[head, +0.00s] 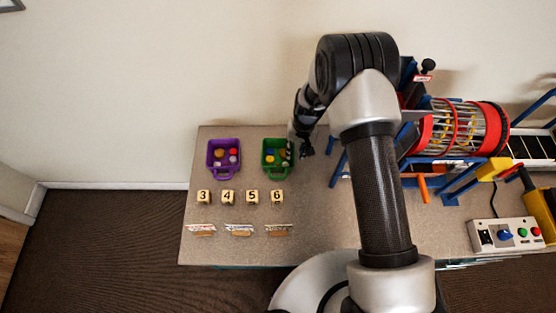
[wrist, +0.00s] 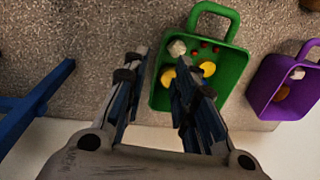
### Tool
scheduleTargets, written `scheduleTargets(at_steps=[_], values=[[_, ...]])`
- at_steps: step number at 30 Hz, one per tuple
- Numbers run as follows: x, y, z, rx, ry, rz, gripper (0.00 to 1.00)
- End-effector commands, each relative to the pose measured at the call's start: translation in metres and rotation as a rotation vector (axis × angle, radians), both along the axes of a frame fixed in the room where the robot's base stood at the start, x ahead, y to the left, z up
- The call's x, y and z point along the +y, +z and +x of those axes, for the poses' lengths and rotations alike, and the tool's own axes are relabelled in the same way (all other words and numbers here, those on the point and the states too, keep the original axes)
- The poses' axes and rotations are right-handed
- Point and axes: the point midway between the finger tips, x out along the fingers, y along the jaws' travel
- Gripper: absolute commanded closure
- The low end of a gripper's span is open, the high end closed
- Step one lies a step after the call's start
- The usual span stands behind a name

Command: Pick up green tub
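The green tub (head: 267,168) stands near the back edge of the table, handle toward the front, with small coloured pieces inside. In the wrist view, the green tub (wrist: 236,66) is right of centre, holding yellow, red and pale pieces. My gripper (wrist: 158,58) is open, its fingers apart with nothing seen between them but table and tub edge. The left finger lies left of the tub and the right finger overlaps its left part. In the head view my gripper (head: 304,150) is just right of the tub; its height above the tub is unclear.
A purple tub (head: 211,164) with pieces stands left of the green one. Several numbered blocks (head: 228,197) and small cards (head: 240,230) lie in front. A blue-framed drum machine (head: 460,128) stands to the right, and a wall is behind.

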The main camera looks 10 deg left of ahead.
Motion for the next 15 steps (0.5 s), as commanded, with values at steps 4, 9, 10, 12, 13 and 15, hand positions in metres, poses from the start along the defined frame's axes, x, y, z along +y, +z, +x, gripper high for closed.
scheduleTargets(at_steps=[4,9,10,12,13,15], values=[[0.001,-0.007,0.001,0.0,0.0,0.0,0.74],[0.003,-0.031,0.004,0.001,0.0,0.0,0.74],[0.003,-0.036,0.004,0.001,0.0,0.0,0.74],[0.004,-0.046,0.004,0.001,0.001,0.0,0.74],[0.004,-0.05,0.004,0.001,0.001,0.0,0.74],[0.005,-0.054,0.004,-0.001,0.001,0.0,0.74]])
